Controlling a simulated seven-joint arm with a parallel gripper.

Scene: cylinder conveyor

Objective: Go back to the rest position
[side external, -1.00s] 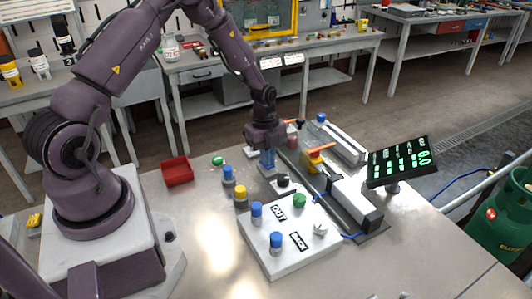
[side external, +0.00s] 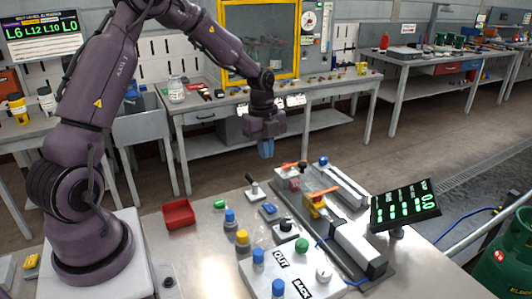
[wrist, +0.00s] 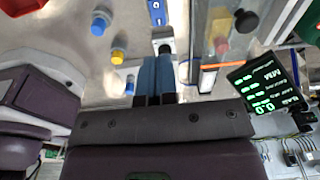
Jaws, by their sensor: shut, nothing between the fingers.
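My gripper (side external: 266,150) hangs in the air above the far side of the workbench, pointing down, with its blue fingers together and nothing between them. In the wrist view the blue fingers (wrist: 156,78) also lie side by side. Below it in the side view stands a lever with a black knob (side external: 249,179) on a pale base, clear of the fingers. The white control panel (side external: 255,273) with OUT and BACK labels sits nearer the camera.
A red bin (side external: 178,214) stands at left, with blue cylinders (side external: 230,217) and a yellow cylinder (side external: 242,238) near the panel. A conveyor unit (side external: 353,238) and a green-digit display (side external: 405,203) stand at right. The space around my raised gripper looks clear.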

